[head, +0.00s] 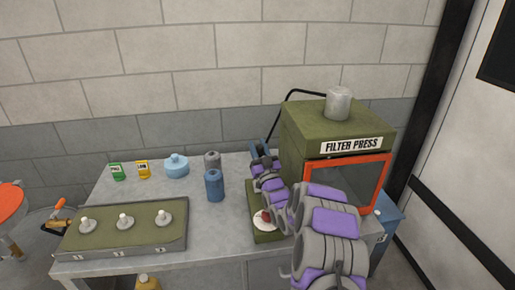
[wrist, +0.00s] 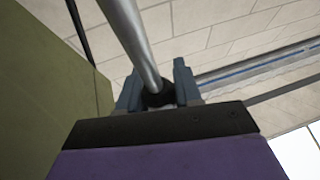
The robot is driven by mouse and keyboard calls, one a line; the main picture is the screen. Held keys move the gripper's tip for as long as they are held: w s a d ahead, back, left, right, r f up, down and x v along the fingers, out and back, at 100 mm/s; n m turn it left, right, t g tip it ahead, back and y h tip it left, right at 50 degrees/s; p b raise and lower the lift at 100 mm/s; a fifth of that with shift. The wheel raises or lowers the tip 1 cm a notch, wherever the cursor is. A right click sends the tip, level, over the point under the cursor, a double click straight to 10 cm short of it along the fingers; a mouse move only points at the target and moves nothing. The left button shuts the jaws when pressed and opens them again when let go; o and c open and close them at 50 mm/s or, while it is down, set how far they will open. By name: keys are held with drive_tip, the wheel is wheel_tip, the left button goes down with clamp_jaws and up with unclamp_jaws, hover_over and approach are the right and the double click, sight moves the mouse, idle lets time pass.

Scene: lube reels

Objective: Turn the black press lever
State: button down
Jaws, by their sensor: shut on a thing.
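The olive-green filter press (head: 300,130) stands at the right of the table, with an orange-framed window and a grey cylinder on top. My gripper (head: 262,148) is at the left side of the press, near its back edge. In the wrist view, my gripper (wrist: 157,88) is shut on the black end of the press lever (wrist: 158,97), between its two grey fingers. A grey metal rod (wrist: 130,35) runs up from that black end. In the head view my arm and fingers hide the lever's held end. The press wall (wrist: 45,85) is left of the gripper.
The grey table (head: 135,200) also holds a green panel (head: 150,240) with white knobs, blue and grey bottles (head: 214,186), a light-blue container (head: 177,167) and small cards (head: 143,168). A brick wall stands behind.

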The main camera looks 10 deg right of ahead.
drive_tip(key=shift+f, duration=0.1)
idle(0.3)
drive_tip(key=c, duration=0.8)
unclamp_jaws()
drive_tip(key=shift+c, duration=0.2)
drive_tip(key=s+r+p, duration=0.1)
drive_tip(key=s+r, duration=0.1)
drive_tip(key=s, duration=0.6)
drive_tip(key=s+r+p, duration=0.1)
drive_tip(key=s+r, duration=0.2)
drive_tip(key=s, duration=0.5)
